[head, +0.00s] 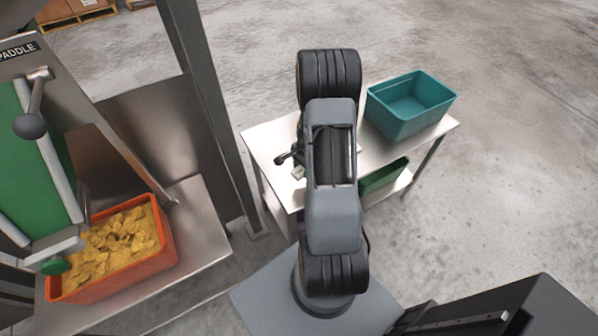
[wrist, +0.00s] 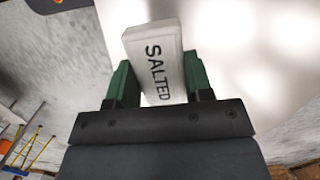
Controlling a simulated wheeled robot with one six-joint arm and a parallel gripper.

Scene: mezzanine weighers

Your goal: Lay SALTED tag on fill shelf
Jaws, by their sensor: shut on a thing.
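The SALTED tag (wrist: 155,50) is a pale block with dark lettering, upright between the green fingers of my gripper (wrist: 160,78) in the wrist view. The fingers are shut on its two sides. In the head view my arm hides most of the gripper; a small pale piece (head: 298,173) beside it may be the tag, over the white table. A steel shelf (head: 203,225) stands at the left under the paddle machine, with an orange bin (head: 172,240) of yellow chips on it. My gripper is well to the right of this shelf.
On the white table (head: 268,140) stands a teal bin (head: 410,125); a green bin (head: 385,178) sits below. A grey steel post (head: 215,110) rises between table and shelf. The machine's lever (head: 32,115) juts out. The shelf's right part is bare.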

